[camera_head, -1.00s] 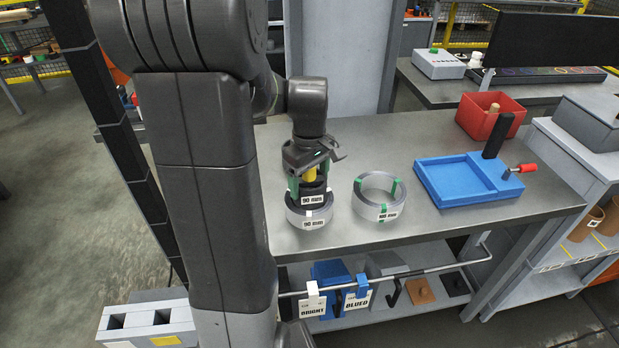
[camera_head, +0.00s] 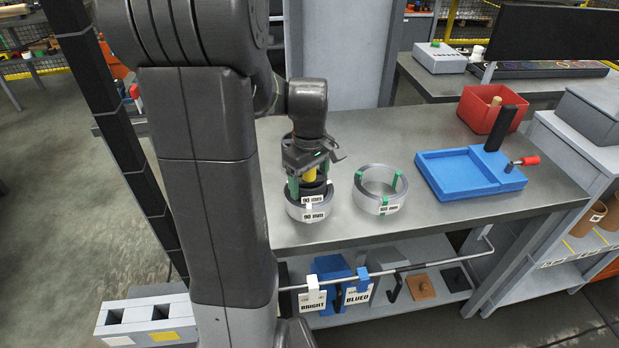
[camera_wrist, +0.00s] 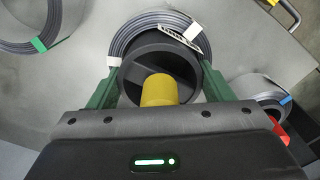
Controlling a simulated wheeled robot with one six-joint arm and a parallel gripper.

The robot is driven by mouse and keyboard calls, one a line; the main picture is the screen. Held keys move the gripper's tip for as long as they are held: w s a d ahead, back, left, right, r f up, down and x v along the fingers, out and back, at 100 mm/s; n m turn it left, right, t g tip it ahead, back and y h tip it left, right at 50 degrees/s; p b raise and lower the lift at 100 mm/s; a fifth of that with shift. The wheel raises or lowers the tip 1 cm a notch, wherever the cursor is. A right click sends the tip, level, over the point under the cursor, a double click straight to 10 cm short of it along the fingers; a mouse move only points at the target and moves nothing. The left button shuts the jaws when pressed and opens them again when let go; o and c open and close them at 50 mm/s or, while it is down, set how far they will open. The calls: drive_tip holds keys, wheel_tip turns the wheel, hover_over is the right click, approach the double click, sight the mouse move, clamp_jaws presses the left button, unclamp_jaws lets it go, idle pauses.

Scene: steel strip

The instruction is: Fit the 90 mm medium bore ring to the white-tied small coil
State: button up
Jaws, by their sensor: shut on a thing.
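The black bore ring (camera_head: 313,196) with a "90 mm" label sits partly down in the bore of a grey coil (camera_head: 309,212), which also has a "90 mm" label and a white tie at the front. In the wrist view the black ring (camera_wrist: 150,55) lies inside the coil (camera_wrist: 140,22), with white ties at the coil's edge. My gripper (camera_head: 308,185) is shut on the bore ring, its green fingers on either side and the yellow knob (camera_wrist: 160,90) between them. The ring's lower part is hidden inside the coil.
A green-tied coil (camera_head: 381,202) stands just right on the bench. A blue tray (camera_head: 450,187) and a red bin (camera_head: 478,112) stand farther right.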

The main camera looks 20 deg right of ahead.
drive_tip(key=shift+f, duration=0.3)
drive_tip(key=o, duration=1.1)
wheel_tip(320, 180, up, 14)
wheel_tip(320, 180, down, 13)
drive_tip(key=shift+f, duration=0.1)
idle(0.5)
idle(0.3)
